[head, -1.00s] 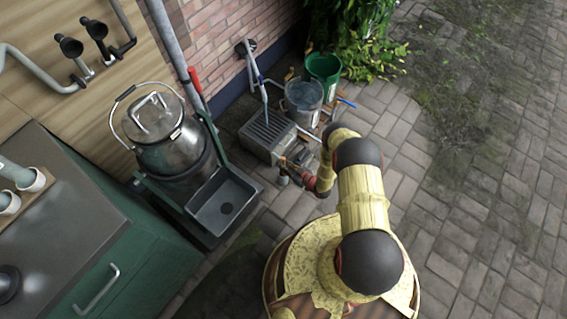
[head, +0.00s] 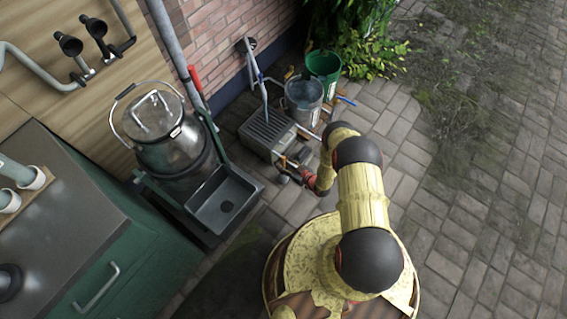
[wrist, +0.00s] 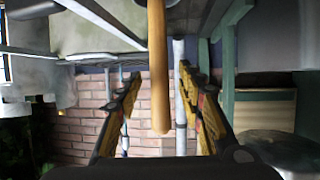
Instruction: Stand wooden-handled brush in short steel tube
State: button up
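A wooden handle (wrist: 157,70), which looks like the brush's, runs down from the top edge in the wrist view. Its rounded end lies between my fingers, and its other end is out of frame. My gripper (wrist: 163,85) is open, with a finger on each side of the handle and visible gaps to both. In the head view my gripper (head: 298,163) is low, at the near right end of the slotted grey box. A small grey cylinder (head: 283,179) stands beside it; I cannot tell whether it is the short steel tube. The brush head is hidden.
The slotted grey box (head: 262,135) stands by the brick wall, with a steel bucket (head: 303,100) and green bucket (head: 323,66) behind. A milk churn (head: 172,150) on a green stand and a grey basin (head: 224,200) are left. Paving at right is clear.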

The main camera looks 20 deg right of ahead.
jog(key=v, duration=1.2)
dwell(0.8)
